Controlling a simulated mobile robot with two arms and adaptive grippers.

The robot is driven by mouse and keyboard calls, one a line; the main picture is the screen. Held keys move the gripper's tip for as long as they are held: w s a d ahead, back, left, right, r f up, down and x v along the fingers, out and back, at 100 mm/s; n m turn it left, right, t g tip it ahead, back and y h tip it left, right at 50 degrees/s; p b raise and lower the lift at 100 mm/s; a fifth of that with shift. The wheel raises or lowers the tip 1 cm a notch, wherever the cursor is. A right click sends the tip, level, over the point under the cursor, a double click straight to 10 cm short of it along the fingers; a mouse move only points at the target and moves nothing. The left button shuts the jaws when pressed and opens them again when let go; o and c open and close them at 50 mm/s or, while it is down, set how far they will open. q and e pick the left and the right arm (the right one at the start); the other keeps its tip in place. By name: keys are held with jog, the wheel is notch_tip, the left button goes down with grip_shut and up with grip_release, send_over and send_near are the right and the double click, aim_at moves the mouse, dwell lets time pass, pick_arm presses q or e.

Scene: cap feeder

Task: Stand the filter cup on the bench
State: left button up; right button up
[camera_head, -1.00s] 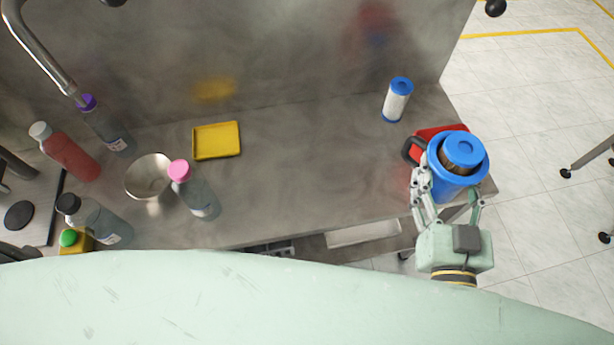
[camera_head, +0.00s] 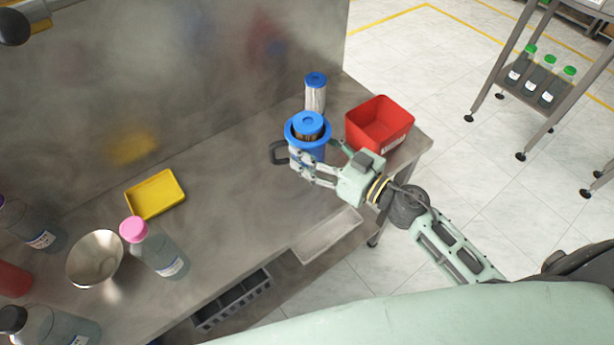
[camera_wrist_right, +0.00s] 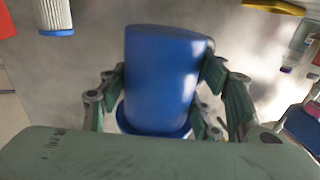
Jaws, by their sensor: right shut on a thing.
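The filter cup (camera_head: 322,151) is a blue cup with a wide rim and a dark handle on its left side. A blue-capped filter sits inside it, and its mouth faces up in the head view. My right gripper (camera_head: 305,163) is shut around the cup's body from the right. In the right wrist view the blue cup (camera_wrist_right: 160,75) fills the space between the fingers. The cup is over the far right part of the grey bench (camera_head: 235,205); I cannot tell whether its base touches it. My left gripper is not in view.
A white filter cartridge (camera_head: 315,95) with blue ends stands just behind the cup. A red bin (camera_head: 395,139) is close to its right. A yellow tray (camera_head: 155,194), a metal bowl (camera_head: 95,259) and a pink-capped bottle (camera_head: 160,252) are at left. Bench left of the cup is clear.

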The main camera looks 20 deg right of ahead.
aim_at(313, 170)
notch_tip(313, 170, down, 4)
jog(key=shift+b, duration=0.55)
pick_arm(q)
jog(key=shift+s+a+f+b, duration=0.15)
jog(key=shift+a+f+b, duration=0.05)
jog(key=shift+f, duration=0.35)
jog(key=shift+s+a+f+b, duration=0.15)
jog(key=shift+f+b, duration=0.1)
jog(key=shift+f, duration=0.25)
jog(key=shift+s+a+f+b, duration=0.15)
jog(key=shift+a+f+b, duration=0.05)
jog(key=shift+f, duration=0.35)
pick_arm(e)
jog(key=shift+f, duration=1.85)
jog(key=shift+f, duration=0.1)
jog(key=o, duration=1.3)
jog(key=shift+f, duration=0.1)
jog(key=shift+c, duration=0.2)
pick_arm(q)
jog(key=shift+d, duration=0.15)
pick_arm(e)
jog(key=shift+s, duration=0.15)
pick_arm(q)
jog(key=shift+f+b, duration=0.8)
pick_arm(e)
jog(key=v, duration=1.1)
jog(key=shift+s+d+r, duration=0.25)
jog(key=shift+d, duration=0.05)
